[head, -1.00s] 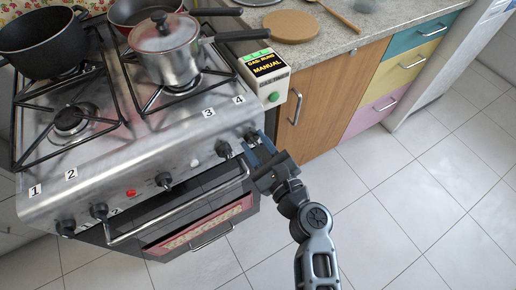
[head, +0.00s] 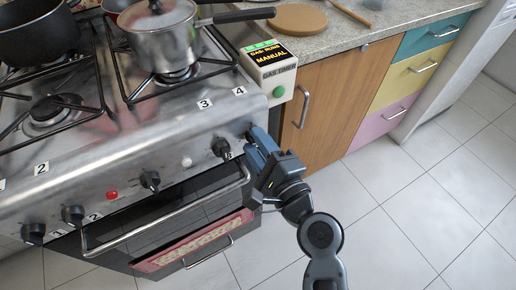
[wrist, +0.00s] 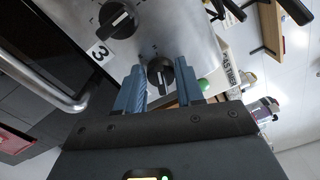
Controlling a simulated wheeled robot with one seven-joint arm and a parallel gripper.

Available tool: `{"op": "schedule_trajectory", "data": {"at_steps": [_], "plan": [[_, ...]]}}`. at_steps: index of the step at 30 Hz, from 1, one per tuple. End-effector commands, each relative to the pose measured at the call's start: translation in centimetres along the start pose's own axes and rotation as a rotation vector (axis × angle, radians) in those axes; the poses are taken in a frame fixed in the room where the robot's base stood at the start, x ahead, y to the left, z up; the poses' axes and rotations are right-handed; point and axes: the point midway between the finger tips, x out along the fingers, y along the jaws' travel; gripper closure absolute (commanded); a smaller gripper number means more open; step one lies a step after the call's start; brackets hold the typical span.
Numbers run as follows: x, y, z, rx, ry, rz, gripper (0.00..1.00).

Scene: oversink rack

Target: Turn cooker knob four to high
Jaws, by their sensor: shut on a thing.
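Cooker knob four (wrist: 160,74) is black and round with a white pointer line. In the wrist view it sits between the two blue fingers of my gripper (wrist: 159,84), one on each side, and the pointer lies roughly along the picture's vertical. In the head view my gripper (head: 256,143) reaches the right end of the front panel, below the label 4 (head: 240,91), and its fingers mostly hide the knob. My gripper is shut on knob four. The grey steel cooker (head: 130,130) carries the knob.
Knob three (head: 221,148) is close on the left, also in the wrist view (wrist: 118,19). The oven handle (head: 170,213) runs below the knobs. A gas timer box (head: 268,72) reading MANUAL stands right of the cooker. A pot (head: 165,42) stands on a rear burner. The floor at right is clear.

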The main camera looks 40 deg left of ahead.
Motion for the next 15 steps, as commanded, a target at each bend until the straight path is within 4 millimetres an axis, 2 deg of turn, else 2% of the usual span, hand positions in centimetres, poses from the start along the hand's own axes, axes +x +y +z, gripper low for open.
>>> {"op": "schedule_trajectory", "data": {"at_steps": [15], "plan": [[-0.01,0.15,0.04,-0.057,-0.001,0.002,0.93]]}}
